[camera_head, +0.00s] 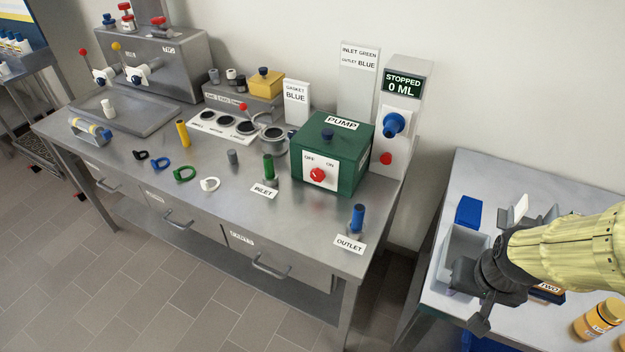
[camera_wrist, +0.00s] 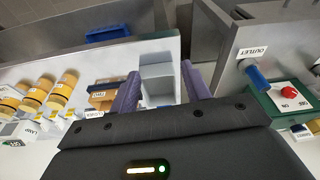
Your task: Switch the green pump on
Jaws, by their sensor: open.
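The green pump (camera_head: 330,148) is a green box labelled PUMP on the steel bench. A red knob (camera_head: 317,175) sits on its white OFF/ON panel; I cannot tell clearly which mark it points to. The display (camera_head: 403,84) behind it reads STOPPED 0 ML. In the wrist view the red knob (camera_wrist: 289,92) shows at the right edge, with the pump partly cut off. My gripper (camera_wrist: 160,82) is open and empty. In the head view it hangs over the side table at the right, well apart from the pump.
A green inlet post (camera_head: 268,167) and blue outlet post (camera_head: 358,217) stand in front of the pump. A blue valve (camera_head: 393,124) and red button (camera_head: 386,158) are behind right. Orange jars (camera_head: 598,318) stand on the side table. A gap separates bench and table.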

